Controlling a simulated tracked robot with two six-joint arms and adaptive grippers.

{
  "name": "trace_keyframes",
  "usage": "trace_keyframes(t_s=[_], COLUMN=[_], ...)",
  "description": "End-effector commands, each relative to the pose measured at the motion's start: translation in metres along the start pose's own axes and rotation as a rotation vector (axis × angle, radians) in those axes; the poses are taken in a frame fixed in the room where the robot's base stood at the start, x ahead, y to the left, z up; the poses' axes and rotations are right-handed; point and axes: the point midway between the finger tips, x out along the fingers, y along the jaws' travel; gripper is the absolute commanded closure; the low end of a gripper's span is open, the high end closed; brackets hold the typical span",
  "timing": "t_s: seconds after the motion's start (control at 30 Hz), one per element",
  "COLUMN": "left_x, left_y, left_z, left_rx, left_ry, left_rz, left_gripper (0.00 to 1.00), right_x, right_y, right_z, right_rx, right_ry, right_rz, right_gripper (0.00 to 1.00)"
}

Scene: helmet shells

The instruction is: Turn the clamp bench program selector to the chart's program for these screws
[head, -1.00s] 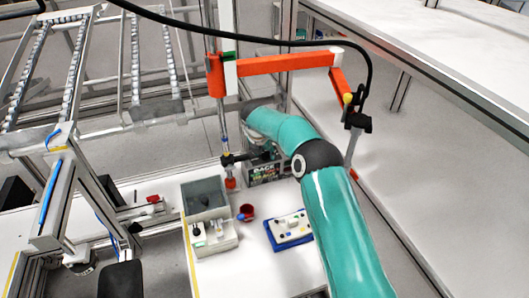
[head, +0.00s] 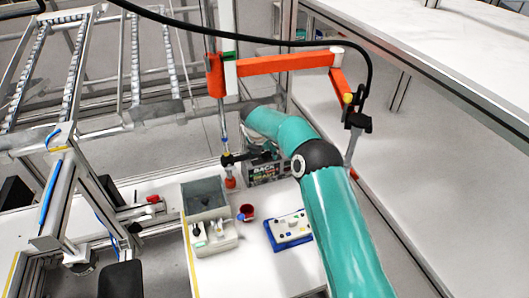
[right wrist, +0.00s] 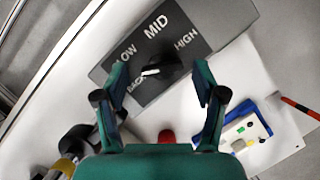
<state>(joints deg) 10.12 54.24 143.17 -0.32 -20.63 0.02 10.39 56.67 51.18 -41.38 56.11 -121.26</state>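The program selector is a dark panel (right wrist: 178,38) with white words LOW, MID and HIGH, and a partly hidden word that looks like BACK. Its black knob (right wrist: 165,66) has a white pointer mark toward the left side of the panel in the right wrist view. My right gripper (right wrist: 160,74) is open, with one finger on each side of the knob and visible gaps to it. In the head view the panel (head: 266,173) stands at the bench's back, partly covered by my right gripper (head: 252,157). My left gripper is out of view. No chart can be made out.
A grey compartment bin (head: 222,243) holds small parts too small to identify. A red cup (head: 247,211) stands beside it. A blue tray (head: 277,245) carries a white block with small knobs. An orange jointed arm (head: 285,63) hangs above the bench.

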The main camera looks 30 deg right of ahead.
Motion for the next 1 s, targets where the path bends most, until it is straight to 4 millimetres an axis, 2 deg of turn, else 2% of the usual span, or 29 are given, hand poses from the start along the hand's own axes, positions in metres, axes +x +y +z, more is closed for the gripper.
trace_keyframes(t_s=[0.23, 0.37, 0.57, 0.8, 1.0], left_x=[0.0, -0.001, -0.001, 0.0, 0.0], left_y=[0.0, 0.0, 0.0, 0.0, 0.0], left_z=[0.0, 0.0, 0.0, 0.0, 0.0], left_rx=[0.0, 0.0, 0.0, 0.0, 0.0], left_ry=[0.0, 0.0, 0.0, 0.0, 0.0], left_rz=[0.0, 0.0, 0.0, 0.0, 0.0], left_gripper=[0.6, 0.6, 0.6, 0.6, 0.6], right_x=[0.0, -0.007, -0.037, -0.085, -0.111], right_y=[-0.001, 0.0, 0.0, 0.0, 0.001], right_z=[0.0, 0.0, 0.001, 0.001, 0.0], right_rx=[0.0, -0.001, 0.001, 0.0, 0.0], right_ry=[0.001, 0.0, -0.002, -0.001, 0.0], right_rz=[-0.002, -0.001, 0.001, 0.001, 0.0], right_gripper=[0.29, 0.29, 0.29, 0.29, 0.29])
